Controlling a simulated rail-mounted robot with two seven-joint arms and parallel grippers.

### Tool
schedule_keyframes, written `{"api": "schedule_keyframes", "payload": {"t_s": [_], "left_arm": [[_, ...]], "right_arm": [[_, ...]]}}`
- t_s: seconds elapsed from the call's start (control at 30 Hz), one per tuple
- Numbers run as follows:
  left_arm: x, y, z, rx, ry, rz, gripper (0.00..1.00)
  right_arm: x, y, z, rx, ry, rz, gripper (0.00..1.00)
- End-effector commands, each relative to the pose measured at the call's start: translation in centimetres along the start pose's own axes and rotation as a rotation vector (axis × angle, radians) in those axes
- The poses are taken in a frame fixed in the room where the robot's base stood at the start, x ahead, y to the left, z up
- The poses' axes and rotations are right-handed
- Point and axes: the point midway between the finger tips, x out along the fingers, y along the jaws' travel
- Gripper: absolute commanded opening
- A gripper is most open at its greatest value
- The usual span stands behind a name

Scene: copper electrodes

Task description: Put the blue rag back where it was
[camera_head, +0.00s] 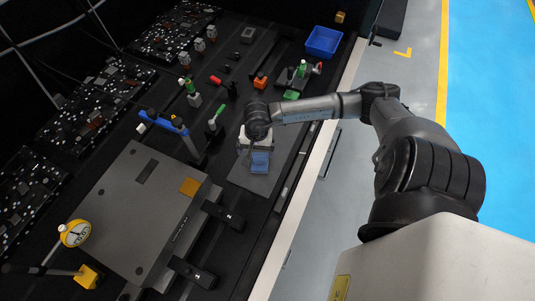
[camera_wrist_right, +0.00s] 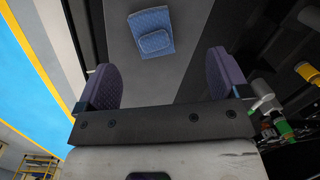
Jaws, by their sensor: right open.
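The blue rag (camera_head: 260,162) lies folded, with a smaller folded part on top, on a flat dark grey plate (camera_head: 255,184) near the table's front edge. In the right wrist view the rag (camera_wrist_right: 152,20) lies ahead of the fingers, toward the top, on the grey surface (camera_wrist_right: 180,72). My right gripper (camera_head: 256,149) is above the plate, just beyond the rag in the head view. In the wrist view its two purple-blue padded fingers (camera_wrist_right: 162,66) are wide apart with nothing between them. My left gripper is not in view.
A large grey panel box (camera_head: 130,215) with two black handles lies left of the plate. A blue bin (camera_head: 323,42) stands at the far right of the table. Clamps and small fittings with green, orange and red parts (camera_head: 260,82) stand behind the gripper. The pale table edge runs along the right.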

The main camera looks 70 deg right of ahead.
Motion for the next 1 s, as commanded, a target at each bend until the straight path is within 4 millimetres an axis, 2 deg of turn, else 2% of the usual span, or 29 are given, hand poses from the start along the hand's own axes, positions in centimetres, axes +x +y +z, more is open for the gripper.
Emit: {"api": "schedule_keyframes", "payload": {"t_s": [0.07, 0.17, 0.2, 0.3, 0.4, 0.5, 0.6, 0.67, 0.73, 0.77, 0.87, 1.0], "left_arm": [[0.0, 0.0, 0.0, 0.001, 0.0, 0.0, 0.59], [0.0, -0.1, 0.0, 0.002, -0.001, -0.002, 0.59], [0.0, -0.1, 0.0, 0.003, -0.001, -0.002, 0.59], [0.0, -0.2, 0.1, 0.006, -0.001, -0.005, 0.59], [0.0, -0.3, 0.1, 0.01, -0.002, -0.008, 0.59], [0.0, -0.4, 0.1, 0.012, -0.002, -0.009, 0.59], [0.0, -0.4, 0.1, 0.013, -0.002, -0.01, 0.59], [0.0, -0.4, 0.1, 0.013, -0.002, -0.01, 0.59], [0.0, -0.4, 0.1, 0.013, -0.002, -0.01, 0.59], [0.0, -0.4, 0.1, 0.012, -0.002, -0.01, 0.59], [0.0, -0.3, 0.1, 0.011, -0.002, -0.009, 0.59], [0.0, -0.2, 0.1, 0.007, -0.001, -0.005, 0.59]], "right_arm": [[0.7, -1.2, 3.5, 0.052, -0.136, -0.089, 0.94], [0.3, -3.6, 9.6, 0.193, -0.408, -0.251, 0.94], [-0.4, -4.7, 12.1, 0.275, -0.54, -0.317, 0.94], [-3.4, -7.3, 17.1, 0.526, -0.884, -0.458, 0.94], [-7.2, -9.3, 19.5, 0.824, -1.226, -0.55, 0.94], [-10.6, -10.6, 19.4, 1.165, -1.551, -0.594, 0.94], [-12.4, -10.8, 17.6, 1.547, -1.851, -0.586, 0.94], [-12.5, -10.4, 16.0, 1.793, -2.008, -0.564, 0.94], [-11.8, -9.5, 14.2, 2.101, -2.168, -0.513, 0.94], [-11.2, -8.9, 13.6, -2.165, 2.154, 0.467, 0.94], [-8.2, -6.4, 12.2, -2.006, 1.732, 0.266, 0.94], [-3.4, -1.9, 13.0, -1.785, 1.201, 0.077, 0.94]]}}
